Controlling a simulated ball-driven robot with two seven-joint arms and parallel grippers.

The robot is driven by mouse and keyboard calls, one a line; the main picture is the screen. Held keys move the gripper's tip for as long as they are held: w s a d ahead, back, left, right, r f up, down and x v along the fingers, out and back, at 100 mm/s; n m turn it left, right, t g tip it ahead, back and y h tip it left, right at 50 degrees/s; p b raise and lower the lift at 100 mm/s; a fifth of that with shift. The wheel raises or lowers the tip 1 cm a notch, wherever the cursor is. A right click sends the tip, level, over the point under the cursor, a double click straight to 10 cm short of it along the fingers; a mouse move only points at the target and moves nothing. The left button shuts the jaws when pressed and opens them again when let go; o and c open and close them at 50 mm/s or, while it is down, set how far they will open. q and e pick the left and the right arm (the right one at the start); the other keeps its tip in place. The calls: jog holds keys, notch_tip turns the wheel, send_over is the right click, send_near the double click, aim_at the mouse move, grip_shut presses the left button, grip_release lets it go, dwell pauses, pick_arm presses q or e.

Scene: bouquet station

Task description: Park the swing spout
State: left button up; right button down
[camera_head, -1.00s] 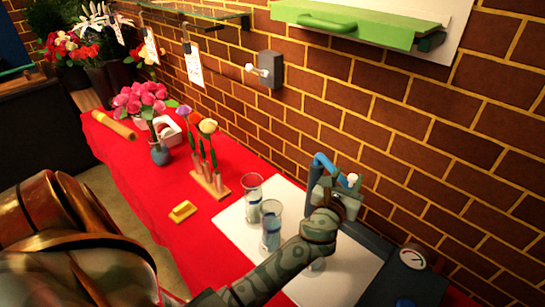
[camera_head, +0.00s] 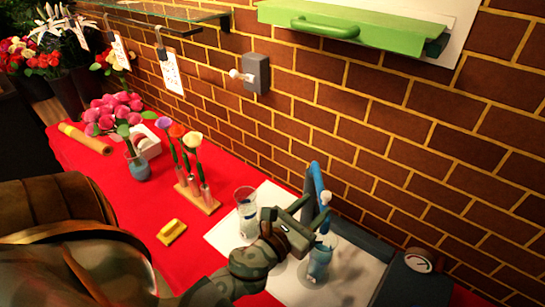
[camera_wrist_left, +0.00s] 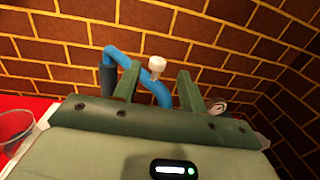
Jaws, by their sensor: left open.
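The swing spout (camera_head: 314,184) is a blue bent tube with a white knob (camera_head: 326,197), standing at the back of the white board by the brick wall. My left gripper (camera_head: 309,220) is open just to the left of and in front of the spout. In the left wrist view the blue spout (camera_wrist_left: 130,62) and its white knob (camera_wrist_left: 156,65) show beyond and between the two green fingers (camera_wrist_left: 157,84). I cannot tell whether a finger touches the spout. The spout's lower end is hidden behind the fingers. My right gripper is out of view.
A glass with blue (camera_head: 320,260) stands on the white board (camera_head: 352,275) below the spout, close to my gripper. Another glass (camera_head: 246,212) stands left of it. A dark box with a gauge (camera_head: 419,261) is at the right. A flower rack (camera_head: 197,197) and yellow block (camera_head: 171,232) are left.

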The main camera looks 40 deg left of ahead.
pick_arm(q)
jog(key=s+f+n+b, duration=0.2)
jog(key=s+n, duration=0.1)
jog(key=s, duration=0.2)
jog(key=s+a+f+n+g+b, duration=0.1)
jog(key=s+f+n+b, duration=0.1)
jog(key=s, duration=0.4)
jog(key=shift+s+a+f+n, duration=0.25)
jog(key=shift+f+n, duration=0.2)
jog(key=shift+n, duration=0.35)
jog(key=shift+s, duration=0.1)
